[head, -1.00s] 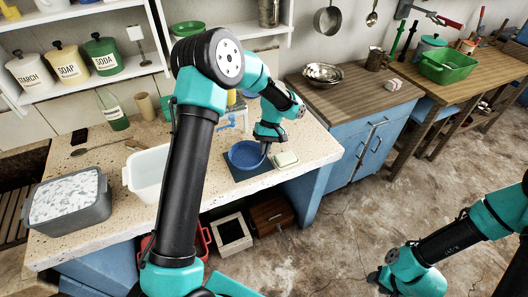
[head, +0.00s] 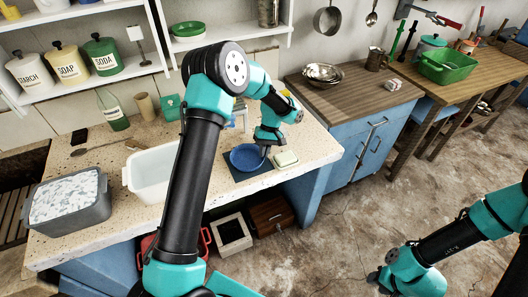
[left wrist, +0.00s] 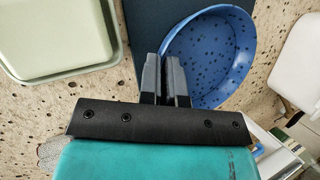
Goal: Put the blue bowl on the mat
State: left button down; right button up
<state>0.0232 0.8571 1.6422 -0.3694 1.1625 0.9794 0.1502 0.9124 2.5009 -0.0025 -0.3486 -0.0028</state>
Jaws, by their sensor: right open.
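The blue bowl (head: 246,158) is over the dark blue mat (head: 237,177) on the stone counter, covering much of it. In the left wrist view the speckled bowl (left wrist: 215,55) overlaps the mat (left wrist: 147,22); whether its base touches the mat I cannot tell. My left gripper (head: 265,151) is at the bowl's far right side. Its fingers, also in the left wrist view (left wrist: 164,72), are close together with the rim between them. My right gripper (head: 374,279) is low on the right, over the floor, far from the bowl; its fingers are hard to make out.
A pale green soap dish (head: 285,159) lies close to the mat's right side. A white basin (head: 151,174) and a grey tub of suds (head: 69,200) stand on the counter to the left. A green bottle (head: 113,112) stands at the back.

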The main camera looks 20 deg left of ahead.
pick_arm(q)
jog(key=shift+f, duration=0.15)
jog(key=c, duration=1.3)
grip_release()
jog(key=v, duration=1.2)
